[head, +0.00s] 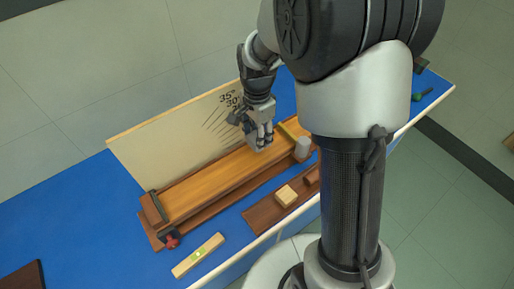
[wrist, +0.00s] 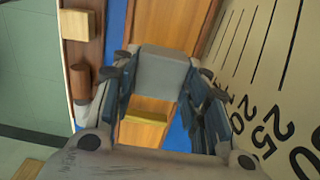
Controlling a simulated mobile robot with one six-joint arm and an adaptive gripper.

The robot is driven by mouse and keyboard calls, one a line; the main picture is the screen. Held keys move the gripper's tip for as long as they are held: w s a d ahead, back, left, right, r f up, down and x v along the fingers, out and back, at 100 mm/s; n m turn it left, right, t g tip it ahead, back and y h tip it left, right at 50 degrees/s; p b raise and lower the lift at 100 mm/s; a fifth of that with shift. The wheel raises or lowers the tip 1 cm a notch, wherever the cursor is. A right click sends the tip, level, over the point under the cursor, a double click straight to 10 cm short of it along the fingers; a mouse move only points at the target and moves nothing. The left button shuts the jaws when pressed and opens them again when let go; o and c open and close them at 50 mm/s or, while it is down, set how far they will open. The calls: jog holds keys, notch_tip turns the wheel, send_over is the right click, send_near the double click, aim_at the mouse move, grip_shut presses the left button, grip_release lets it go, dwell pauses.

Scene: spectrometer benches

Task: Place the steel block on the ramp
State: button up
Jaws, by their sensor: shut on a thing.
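My gripper (head: 260,138) is above the upper part of the wooden ramp (head: 220,178). In the wrist view my gripper (wrist: 163,95) is shut on the grey steel block (wrist: 163,72), which sits between its fingers. The ramp (wrist: 140,134) shows beneath and beyond the block, with a yellow strip (wrist: 147,117) across it. In the head view the block is hard to separate from the fingers. I cannot tell whether it touches the ramp surface.
A board with angle marks (head: 165,137) stands behind the ramp. In front are a grey cylinder (head: 302,149), a brown tray (head: 262,217) with a wooden block (head: 286,195) and brown cylinder (head: 312,177), and a spirit level (head: 198,256).

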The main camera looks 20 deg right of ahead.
jog(key=shift+f+b, duration=0.7)
jog(key=shift+f, duration=1.8)
jog(key=shift+f, duration=0.2)
jog(key=o, duration=1.1)
jog(key=shift+r, duration=0.15)
